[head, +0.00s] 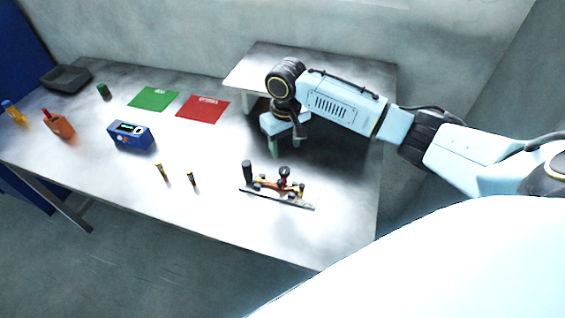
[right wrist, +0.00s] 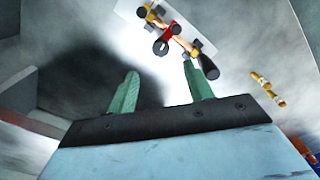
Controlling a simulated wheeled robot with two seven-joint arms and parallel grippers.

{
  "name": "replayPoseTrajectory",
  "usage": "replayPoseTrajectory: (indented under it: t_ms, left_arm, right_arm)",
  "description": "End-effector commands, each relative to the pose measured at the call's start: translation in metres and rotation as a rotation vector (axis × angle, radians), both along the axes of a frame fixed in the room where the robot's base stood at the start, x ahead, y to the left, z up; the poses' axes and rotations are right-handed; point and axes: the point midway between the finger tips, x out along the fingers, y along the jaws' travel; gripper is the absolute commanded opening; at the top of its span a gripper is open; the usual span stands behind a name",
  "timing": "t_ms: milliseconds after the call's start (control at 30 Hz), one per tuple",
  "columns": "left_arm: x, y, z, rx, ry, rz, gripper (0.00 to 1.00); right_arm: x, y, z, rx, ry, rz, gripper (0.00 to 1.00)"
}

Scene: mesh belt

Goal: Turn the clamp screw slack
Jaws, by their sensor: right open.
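The clamp fixture (head: 264,187) stands on the table, a thin plate carrying orange-yellow parts and a black upright post at its left end. Its clamp screw seems to be the dark knob with red (head: 284,172) near the middle; the knob also shows in the right wrist view (right wrist: 160,47). My right gripper (head: 283,147) is above the table, behind the fixture and apart from it. In the right wrist view its two green fingers (right wrist: 160,72) are spread with nothing between them, and the fixture lies beyond the fingertips. My left gripper is not in view.
Two small brass-coloured cylinders (head: 161,171) stand left of the fixture. Farther left are a blue box with a display (head: 130,136), a green mat (head: 154,99), a red mat (head: 203,107), an orange holder (head: 60,125) and a dark tray (head: 67,78). A raised shelf (head: 240,76) stands behind my right gripper.

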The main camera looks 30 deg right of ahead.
Motion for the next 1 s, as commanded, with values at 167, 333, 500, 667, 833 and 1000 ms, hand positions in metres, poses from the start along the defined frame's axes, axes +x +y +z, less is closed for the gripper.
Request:
replayPoseTrajectory:
  t_ms: [167, 333, 500, 667, 833, 1000]
  left_arm:
    - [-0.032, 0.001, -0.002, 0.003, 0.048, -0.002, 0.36]
    - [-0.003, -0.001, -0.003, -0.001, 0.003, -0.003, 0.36]
    - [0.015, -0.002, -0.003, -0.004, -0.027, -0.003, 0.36]
    - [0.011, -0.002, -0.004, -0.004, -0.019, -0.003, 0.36]
    - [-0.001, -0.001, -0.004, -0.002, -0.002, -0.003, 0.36]
    - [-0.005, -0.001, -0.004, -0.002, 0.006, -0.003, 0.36]
  right_arm:
    - [-0.001, 0.000, -0.041, -0.001, 0.003, 0.000, 0.52]
    - [-0.001, 0.001, -0.072, -0.001, 0.002, 0.001, 0.52]
    - [0.000, 0.000, -0.091, -0.001, 0.000, 0.002, 0.52]
    - [0.000, 0.001, -0.097, -0.001, -0.001, 0.003, 0.52]
    - [0.000, 0.001, -0.097, -0.001, -0.002, 0.003, 0.52]
    - [0.000, 0.001, -0.096, -0.001, -0.001, 0.003, 0.37]
